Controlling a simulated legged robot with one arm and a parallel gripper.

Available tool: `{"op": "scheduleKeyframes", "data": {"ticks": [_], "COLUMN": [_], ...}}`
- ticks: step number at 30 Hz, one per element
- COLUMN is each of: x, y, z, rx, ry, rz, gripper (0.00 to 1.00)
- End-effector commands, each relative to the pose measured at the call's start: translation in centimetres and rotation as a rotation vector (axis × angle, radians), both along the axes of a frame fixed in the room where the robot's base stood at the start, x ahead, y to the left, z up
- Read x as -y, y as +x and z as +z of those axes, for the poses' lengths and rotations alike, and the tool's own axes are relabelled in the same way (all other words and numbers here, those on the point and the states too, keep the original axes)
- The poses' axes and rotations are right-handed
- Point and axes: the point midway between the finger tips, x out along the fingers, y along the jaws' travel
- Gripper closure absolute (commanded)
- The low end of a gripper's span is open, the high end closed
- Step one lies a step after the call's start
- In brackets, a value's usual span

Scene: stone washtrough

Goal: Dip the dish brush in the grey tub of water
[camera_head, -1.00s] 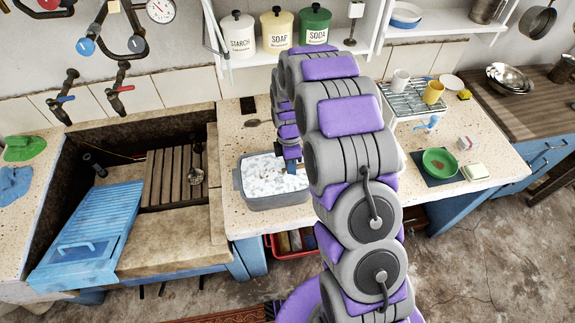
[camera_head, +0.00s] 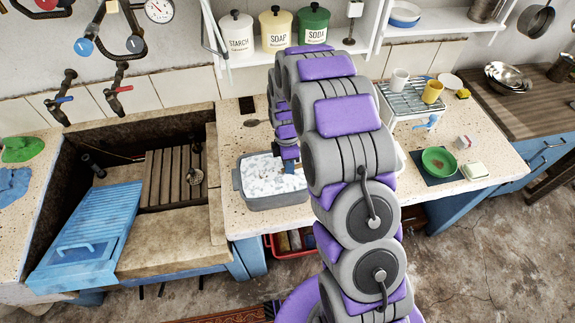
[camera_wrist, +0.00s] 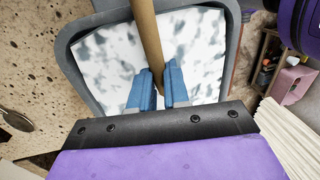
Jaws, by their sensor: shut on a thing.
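The grey tub (camera_head: 238,184) stands on the speckled counter right of the stone trough, with white, foamy-looking water in it. In the wrist view the tub's rim (camera_wrist: 235,60) surrounds the water below my gripper. My gripper (camera_wrist: 163,88) is shut on the wooden handle of the dish brush (camera_wrist: 146,35), and its blue fingers press the handle from both sides. The handle runs up to the top edge of the wrist view, over the water. The brush head is not visible. In the head view my gripper (camera_head: 290,166) is over the tub, partly hidden by my arm.
The stone trough (camera_head: 135,135) with a wooden slatted rack and a blue ribbed board (camera_head: 88,235) lies left. A red crate (camera_head: 292,245) sits below the counter. A green bowl (camera_head: 438,162) and a dish rack (camera_head: 410,97) stand right.

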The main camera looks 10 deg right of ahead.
Motion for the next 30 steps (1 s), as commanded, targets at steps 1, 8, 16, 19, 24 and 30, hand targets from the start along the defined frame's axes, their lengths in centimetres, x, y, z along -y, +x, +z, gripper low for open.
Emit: {"op": "scheduleKeyframes", "data": {"ticks": [1, 8, 16, 19, 24, 30], "x": [0.0, -0.1, -0.1, -0.1, -0.1, -0.1], "y": [0.0, 0.0, 0.1, 0.1, 0.1, 0.0], "z": [0.3, 2.0, 3.9, 4.7, 5.9, 6.1], "rx": [0.001, 0.002, 0.004, 0.004, 0.004, 0.002], "ry": [0.0, 0.0, 0.0, -0.001, -0.001, -0.001], "rz": [0.0, 0.001, 0.0, 0.001, 0.001, 0.0], "gripper": [1.0, 1.0, 1.0, 1.0, 1.0, 1.0]}}
